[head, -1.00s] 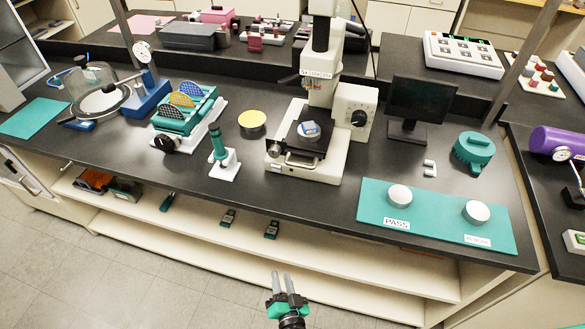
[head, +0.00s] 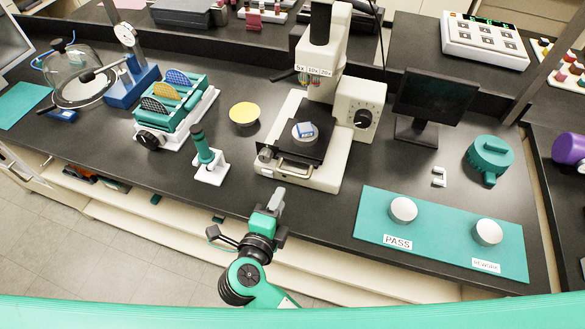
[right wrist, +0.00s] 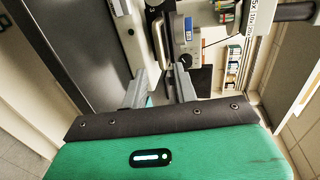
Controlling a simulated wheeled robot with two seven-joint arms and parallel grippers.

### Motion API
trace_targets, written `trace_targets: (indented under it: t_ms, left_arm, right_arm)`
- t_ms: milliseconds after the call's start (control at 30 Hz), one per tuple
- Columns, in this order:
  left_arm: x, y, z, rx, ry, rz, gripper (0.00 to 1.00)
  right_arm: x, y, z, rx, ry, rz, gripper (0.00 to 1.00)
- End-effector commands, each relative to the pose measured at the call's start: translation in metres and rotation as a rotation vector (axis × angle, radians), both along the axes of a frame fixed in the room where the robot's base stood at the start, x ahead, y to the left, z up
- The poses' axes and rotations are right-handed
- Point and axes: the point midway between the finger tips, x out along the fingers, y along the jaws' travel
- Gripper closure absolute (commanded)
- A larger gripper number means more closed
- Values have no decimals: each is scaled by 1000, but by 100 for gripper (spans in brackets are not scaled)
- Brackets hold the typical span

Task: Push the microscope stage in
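The microscope (head: 327,70) is off-white with a black stage (head: 290,148) low at its front. A blue-and-white sample (head: 305,130) sits on the stage. A metal bar handle (head: 297,167) is on the stage's front edge. My right gripper (head: 277,199) is in front of the bench edge, below and slightly left of the handle, and apart from it. In the right wrist view its two fingers (right wrist: 160,88) are spread with nothing between them. The microscope's side knob (right wrist: 187,60) shows beyond them. My left gripper is not in view.
Left of the microscope are a yellow disc (head: 244,113), a small teal-and-white stand (head: 208,160) and a teal rack (head: 170,105). To the right are a dark monitor (head: 433,95) and a teal mat (head: 375,220) with two white discs. Bench before the microscope is clear.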

Motion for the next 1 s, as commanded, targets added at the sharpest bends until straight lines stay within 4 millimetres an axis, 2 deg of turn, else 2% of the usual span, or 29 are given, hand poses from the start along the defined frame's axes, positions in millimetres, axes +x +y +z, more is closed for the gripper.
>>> trace_targets:
  t_ms: [33, 200, 433, 600, 900, 933, 1000]
  left_arm:
    - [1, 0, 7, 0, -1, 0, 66]
    - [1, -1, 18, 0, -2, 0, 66]
    - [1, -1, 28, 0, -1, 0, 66]
    - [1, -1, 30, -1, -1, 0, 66]
    - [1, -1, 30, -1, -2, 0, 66]
    - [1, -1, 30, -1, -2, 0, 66]
    - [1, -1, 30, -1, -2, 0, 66]
  right_arm:
    - [12, -5, 2, -5, -4, -1, 71]
    - [46, -16, -6, -6, -3, -2, 71]
    - [80, -27, -16, -4, -3, -1, 71]
    - [92, -31, -20, -3, -1, -1, 71]
    - [94, -31, -22, -1, -1, -1, 71]
    - [94, -31, -22, -1, -1, -1, 73]
    - [94, -31, -22, -1, -1, -1, 86]
